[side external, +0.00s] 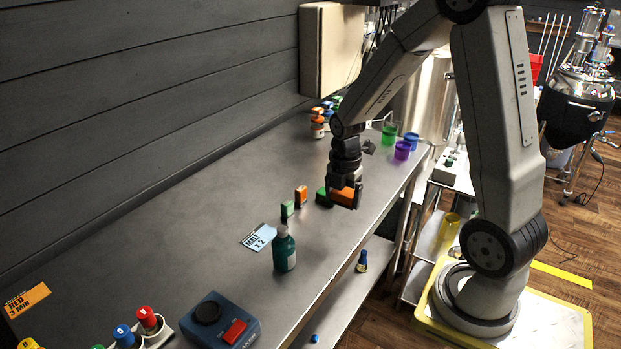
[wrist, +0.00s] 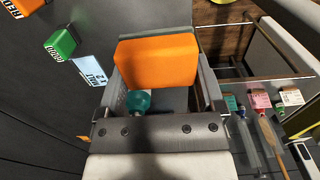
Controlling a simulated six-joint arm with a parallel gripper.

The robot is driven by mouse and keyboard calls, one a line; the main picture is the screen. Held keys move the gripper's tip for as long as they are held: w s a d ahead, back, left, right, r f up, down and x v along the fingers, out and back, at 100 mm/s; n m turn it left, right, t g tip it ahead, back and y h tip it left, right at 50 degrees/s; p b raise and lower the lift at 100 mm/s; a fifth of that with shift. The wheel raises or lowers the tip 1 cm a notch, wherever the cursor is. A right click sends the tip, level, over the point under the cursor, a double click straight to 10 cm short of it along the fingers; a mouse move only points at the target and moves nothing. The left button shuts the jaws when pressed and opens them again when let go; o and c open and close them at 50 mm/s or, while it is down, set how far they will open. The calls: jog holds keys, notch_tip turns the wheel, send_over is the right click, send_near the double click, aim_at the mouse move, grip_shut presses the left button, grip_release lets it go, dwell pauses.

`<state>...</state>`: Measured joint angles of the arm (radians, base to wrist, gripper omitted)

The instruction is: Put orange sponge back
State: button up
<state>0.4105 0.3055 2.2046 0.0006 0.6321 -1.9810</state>
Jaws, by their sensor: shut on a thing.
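The orange sponge (side external: 342,196) is a plain block held between the fingers of my gripper (side external: 346,190), over the steel bench near its front edge. In the wrist view the orange sponge (wrist: 157,62) spans the gap between the two fingers of my gripper (wrist: 160,85), which are shut on it. I cannot tell exactly how far it is above the bench. A dark green block (side external: 322,197) shows just left of the sponge, partly hidden; I cannot tell whether it touches.
Coloured cups (side external: 402,150) and several small bottles (side external: 317,125) stand farther back. The bench's left middle is clear.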

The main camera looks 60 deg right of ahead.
jog(key=s+d+r, duration=0.1)
jog(key=s+d, duration=0.1)
jog(key=s, duration=0.3)
jog(key=s+d+r, duration=0.1)
jog(key=s, duration=0.4)
jog(key=shift+s+d+r, duration=0.25)
jog(key=shift+s+d, duration=0.1)
jog(key=shift+s, duration=0.05)
send_over(353, 214)
jog(key=shift+s+a+f, duration=0.1)
jog(key=shift+s+f, duration=0.05)
jog(key=shift+f, duration=2.2)
jog(key=shift+s+a+f, duration=0.1)
jog(key=shift+s+f, duration=0.05)
jog(key=shift+f, duration=2.2)
jog(key=shift+d+f, duration=0.1)
jog(key=shift+w+f, duration=0.2)
jog(key=shift+f, duration=0.05)
jog(key=shift+d+f, duration=0.1)
jog(key=shift+f, duration=1.4)
jog(key=shift+f, duration=0.1)
